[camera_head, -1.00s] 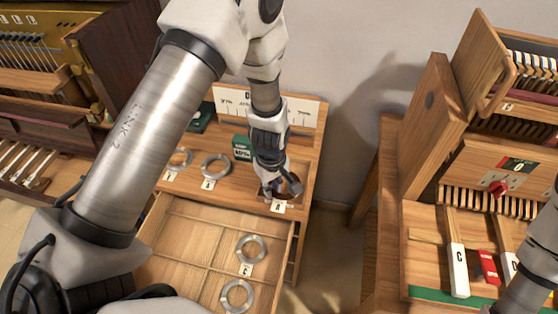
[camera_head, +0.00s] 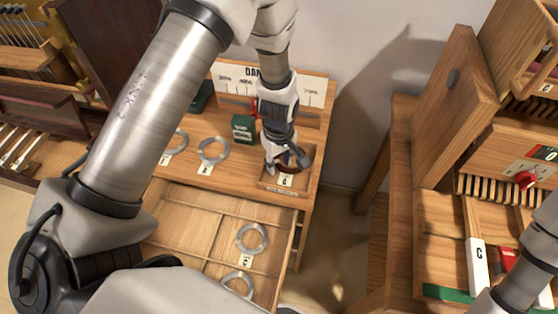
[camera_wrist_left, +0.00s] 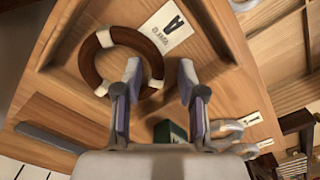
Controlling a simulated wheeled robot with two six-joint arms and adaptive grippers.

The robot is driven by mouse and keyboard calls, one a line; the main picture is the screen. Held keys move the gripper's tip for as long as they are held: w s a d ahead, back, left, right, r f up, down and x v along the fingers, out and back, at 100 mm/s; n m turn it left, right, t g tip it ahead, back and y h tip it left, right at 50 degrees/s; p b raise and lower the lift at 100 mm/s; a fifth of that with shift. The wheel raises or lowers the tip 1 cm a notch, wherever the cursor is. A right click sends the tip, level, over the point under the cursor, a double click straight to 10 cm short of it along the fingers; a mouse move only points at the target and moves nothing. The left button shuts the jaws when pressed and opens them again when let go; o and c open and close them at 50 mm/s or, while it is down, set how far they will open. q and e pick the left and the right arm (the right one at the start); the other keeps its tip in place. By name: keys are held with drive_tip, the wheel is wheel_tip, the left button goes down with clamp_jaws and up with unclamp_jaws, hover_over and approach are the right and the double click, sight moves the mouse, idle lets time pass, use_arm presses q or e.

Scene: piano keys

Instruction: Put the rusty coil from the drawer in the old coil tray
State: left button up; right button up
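The rusty coil (camera_wrist_left: 91,68), a brown ring with pale wraps, lies in the old coil tray (camera_head: 308,177) with a card marked A. In the head view the coil (camera_head: 301,161) is partly hidden by my left gripper (camera_head: 283,166). In the left wrist view the fingers of my left gripper (camera_wrist_left: 158,78) are spread apart, one on each side of the coil's right rim. The gap to the right finger shows. The open drawer (camera_head: 190,220) holds grey coils in its right compartments. Only part of my right arm shows, not its gripper.
Two grey coils (camera_head: 213,150) lie on the bench top left of the tray. A small green box (camera_head: 243,128) stands behind them. A wooden key cabinet (camera_head: 440,130) stands to the right, with a floor gap between. A dial board (camera_head: 312,92) stands at the back.

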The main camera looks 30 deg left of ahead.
sight(279, 166)
use_arm(q)
wheel_tip(279, 166, up, 12)
drive_tip(key=p, duration=1.1)
drive_tip(key=s+f+m, duration=0.1)
drive_tip(key=s+f, duration=0.1)
drive_tip(key=s+a+f+m, duration=0.1)
drive_tip(key=s+f, duration=0.1)
drive_tip(key=s, duration=0.1)
drive_tip(key=s+f+m, duration=0.2)
drive_tip(key=s+f, duration=0.1)
drive_tip(key=shift+a, duration=0.15)
drive_tip(key=s+f+m, duration=0.2)
drive_tip(key=s+m, duration=0.2)
drive_tip(key=s, duration=0.3)
drive_tip(key=s+f+m, duration=0.2)
drive_tip(key=s+m, duration=0.1)
drive_tip(key=s, duration=0.3)
drive_tip(key=shift+s+a+f+m, duration=0.25)
drive_tip(key=shift+s+m, duration=0.15)
